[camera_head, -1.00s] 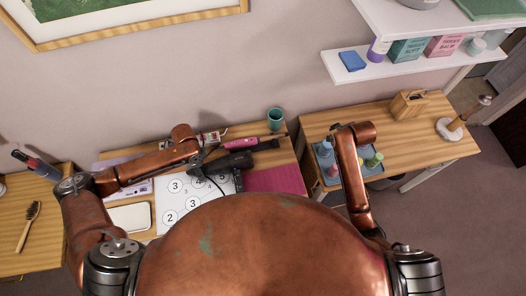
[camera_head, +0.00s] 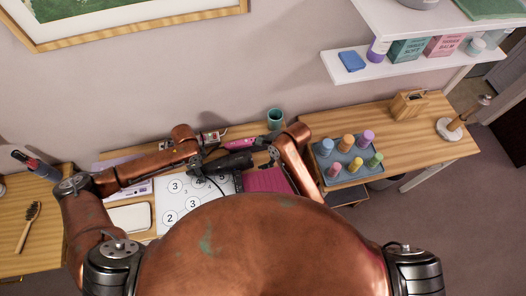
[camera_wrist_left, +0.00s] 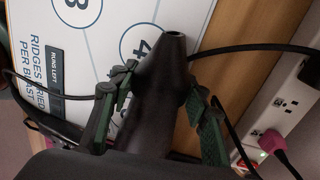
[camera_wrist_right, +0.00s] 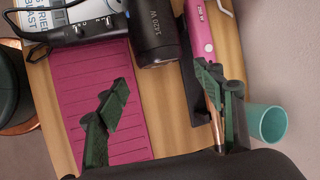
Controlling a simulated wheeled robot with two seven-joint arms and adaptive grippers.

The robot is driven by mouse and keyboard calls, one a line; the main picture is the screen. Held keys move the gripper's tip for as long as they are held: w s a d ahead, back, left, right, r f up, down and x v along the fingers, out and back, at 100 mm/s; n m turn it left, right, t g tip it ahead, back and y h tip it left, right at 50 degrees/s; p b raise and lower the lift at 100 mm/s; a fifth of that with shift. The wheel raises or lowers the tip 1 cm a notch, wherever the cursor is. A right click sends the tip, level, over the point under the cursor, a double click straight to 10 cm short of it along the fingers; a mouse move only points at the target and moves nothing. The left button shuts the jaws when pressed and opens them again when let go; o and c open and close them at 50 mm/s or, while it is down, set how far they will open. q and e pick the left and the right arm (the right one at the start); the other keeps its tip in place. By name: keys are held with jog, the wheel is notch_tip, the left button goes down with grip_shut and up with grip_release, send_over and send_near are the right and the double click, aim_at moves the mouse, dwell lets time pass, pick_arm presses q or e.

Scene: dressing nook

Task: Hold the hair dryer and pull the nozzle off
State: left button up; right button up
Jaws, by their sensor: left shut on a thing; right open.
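The black hair dryer (camera_head: 232,162) is over the desk beside the numbered sheet. My left gripper (camera_head: 200,163) is shut on it; the left wrist view shows the fingers (camera_wrist_left: 160,92) on both sides of a dark tapered part (camera_wrist_left: 165,65). In the right wrist view the dryer's barrel (camera_wrist_right: 155,28), marked with a wattage, points toward my right gripper. A dark rim closes its near end; I cannot tell where the nozzle begins. My right gripper (camera_wrist_right: 162,88) is open and empty, its fingers apart just short of that end.
A magenta ridged mat (camera_wrist_right: 85,85) lies under the right gripper's left finger. A pink styling tool (camera_wrist_right: 200,38) and a teal cup (camera_wrist_right: 268,122) are close to its right finger. Cords and a power strip (camera_wrist_left: 285,95) lie near the left gripper. A bottle tray (camera_head: 350,178) stands right.

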aim_at(250, 159)
jog(key=x, duration=1)
jog(key=shift+f, duration=0.1)
jog(key=c, duration=1.3)
jog(key=shift+c, duration=0.2)
pick_arm(q)
jog(key=o, duration=0.5)
jog(key=c, duration=0.8)
